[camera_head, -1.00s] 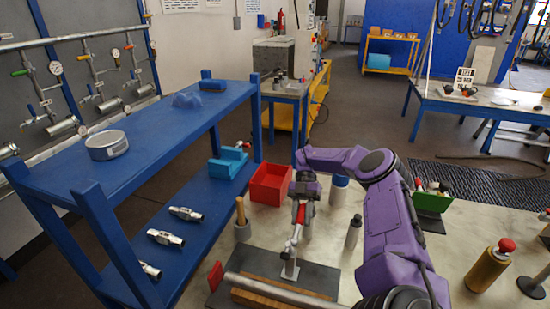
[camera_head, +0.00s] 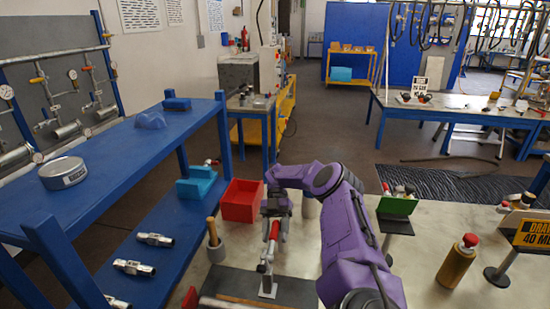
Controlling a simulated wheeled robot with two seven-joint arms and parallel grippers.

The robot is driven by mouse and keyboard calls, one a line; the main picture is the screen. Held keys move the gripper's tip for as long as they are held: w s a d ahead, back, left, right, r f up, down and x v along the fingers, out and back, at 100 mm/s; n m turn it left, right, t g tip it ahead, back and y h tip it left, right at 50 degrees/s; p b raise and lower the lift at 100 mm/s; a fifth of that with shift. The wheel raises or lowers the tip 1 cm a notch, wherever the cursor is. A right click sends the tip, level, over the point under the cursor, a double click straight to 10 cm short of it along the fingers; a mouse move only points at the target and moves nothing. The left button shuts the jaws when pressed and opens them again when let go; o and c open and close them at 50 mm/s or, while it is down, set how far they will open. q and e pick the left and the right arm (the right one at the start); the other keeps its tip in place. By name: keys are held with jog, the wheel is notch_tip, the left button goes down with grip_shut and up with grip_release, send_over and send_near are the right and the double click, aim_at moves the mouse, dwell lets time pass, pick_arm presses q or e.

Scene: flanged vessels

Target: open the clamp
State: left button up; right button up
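The clamp (camera_head: 266,268) has a slim metal body and a red handle. It stands on a small plate on a dark base (camera_head: 297,291) at the bottom centre. The red handle (camera_head: 274,231) points steeply up. My purple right arm comes in from the right, and its gripper (camera_head: 275,216) points down at the top of the handle. The fingers overlap the handle's upper end. They are too small and dark to tell whether they are shut on it. My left gripper is not in view.
A red bin (camera_head: 241,200) stands just behind the clamp. A grey mortar with a wooden pestle (camera_head: 214,241) is to its left. A blue shelf (camera_head: 120,165) fills the left side. A brass cylinder with a red top (camera_head: 457,262) and a green tray (camera_head: 396,208) are to the right.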

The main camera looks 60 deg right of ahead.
aim_at(275, 230)
jog(key=shift+r, duration=0.1)
jog(key=r, duration=0.1)
jog(key=r+p, duration=0.1)
jog(key=r, duration=0.2)
jog(key=shift+s+a, duration=0.15)
jog(key=shift+a, duration=0.1)
jog(key=s+a+r+p, duration=0.7)
jog(key=a+r, duration=0.1)
jog(key=a, duration=0.3)
jog(key=shift+s+r, duration=0.15)
jog(key=shift+r, duration=0.2)
jog(key=shift+a, duration=0.15)
